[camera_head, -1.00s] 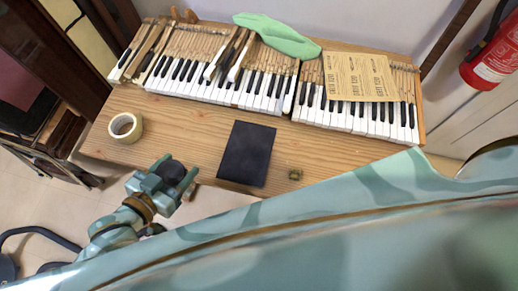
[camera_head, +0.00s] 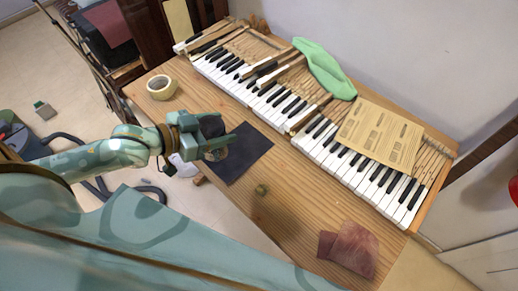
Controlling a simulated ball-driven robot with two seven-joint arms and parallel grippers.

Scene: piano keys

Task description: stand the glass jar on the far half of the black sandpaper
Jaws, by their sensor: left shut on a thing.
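The black sandpaper (camera_head: 246,153) lies flat on the wooden bench, in front of the piano keys. My left gripper (camera_head: 220,140) reaches in from the left and is shut on a dark rounded thing, which I take to be the glass jar (camera_head: 212,127). The fingers hide much of it, and its glass is hard to make out. The gripper overlaps the left edge of the sandpaper in the picture; its height above the sheet cannot be told. My right gripper is not in view.
Reddish-brown sheets (camera_head: 349,249) lie near the front right. The keyboard (camera_head: 300,115) carries a green cloth (camera_head: 325,68) and printed paper (camera_head: 381,133).

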